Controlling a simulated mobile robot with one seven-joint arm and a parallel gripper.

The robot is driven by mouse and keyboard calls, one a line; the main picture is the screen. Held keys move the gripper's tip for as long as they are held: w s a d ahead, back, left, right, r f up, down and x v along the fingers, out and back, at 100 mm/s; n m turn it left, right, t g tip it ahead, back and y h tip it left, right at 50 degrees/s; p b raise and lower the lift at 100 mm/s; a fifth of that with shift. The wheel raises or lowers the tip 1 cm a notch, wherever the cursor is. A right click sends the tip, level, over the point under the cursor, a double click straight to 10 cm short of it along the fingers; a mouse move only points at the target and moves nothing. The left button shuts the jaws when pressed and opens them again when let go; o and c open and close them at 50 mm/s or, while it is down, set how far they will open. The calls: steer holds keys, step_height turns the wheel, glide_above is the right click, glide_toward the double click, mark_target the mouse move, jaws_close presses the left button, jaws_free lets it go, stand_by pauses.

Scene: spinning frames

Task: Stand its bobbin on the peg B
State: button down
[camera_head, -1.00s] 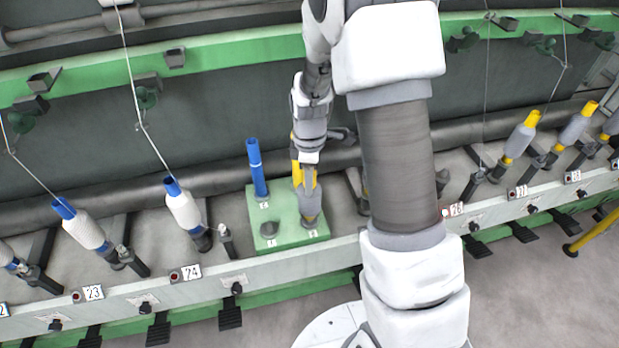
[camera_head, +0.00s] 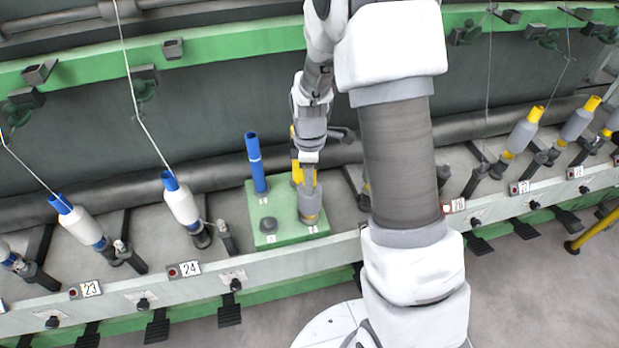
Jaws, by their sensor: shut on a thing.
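A green peg block (camera_head: 288,237) stands on the machine's ledge left of my arm. A blue tube (camera_head: 257,165) stands at its back left, and a yellow tube (camera_head: 296,172) at its back right, partly hidden by my arm. A short dark peg (camera_head: 268,225) at its front left is bare. My gripper (camera_head: 308,188) points down at the front right corner, shut on a grey bobbin with a yellow band (camera_head: 311,208). The bobbin looks nearly upright there; its foot and any peg under it are hidden. The labels on the block are too small to read.
Blue-tipped white bobbins (camera_head: 181,203) lean on spindles to the left, one above the label 24. Yellow-tipped grey bobbins (camera_head: 522,136) lean at the right. Threads hang down from the green rail (camera_head: 230,43). My arm covers the ledge right of the block.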

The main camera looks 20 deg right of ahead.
steer(key=shift+c, duration=2.1)
jaws_free()
step_height(320, 180, up, 17)
steer(key=p, duration=0.2)
steer(key=shift+r, duration=0.2)
